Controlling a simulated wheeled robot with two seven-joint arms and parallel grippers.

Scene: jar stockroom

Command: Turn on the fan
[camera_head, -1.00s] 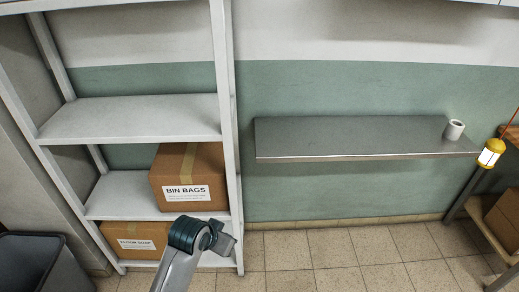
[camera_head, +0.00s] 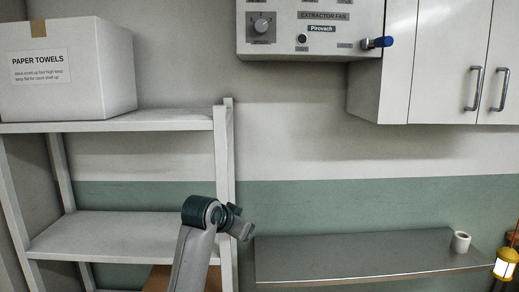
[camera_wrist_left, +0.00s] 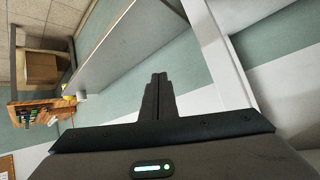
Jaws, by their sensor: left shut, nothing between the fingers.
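The extractor fan control panel (camera_head: 312,30) is a pale box on the wall at the top of the head view, partly cut off by the frame edge. It carries a grey rotary knob (camera_head: 262,25) with numbers around it, a small dark round button (camera_head: 302,38) and a blue-tipped lever (camera_head: 378,43) sticking out to the right. My left arm rises at the lower middle, well below and left of the panel. In the left wrist view my left gripper (camera_wrist_left: 158,78) is shut and empty, its fingers together. The panel is not identifiable there. My right gripper is out of view.
A white shelf rack (camera_head: 224,150) with a paper towels box (camera_head: 70,70) stands at left. A metal wall shelf (camera_head: 350,258) holds a white cup-like item (camera_head: 461,242). Wall cabinets (camera_head: 440,60) adjoin the panel on the right; a yellow lantern (camera_head: 506,264) hangs lower right.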

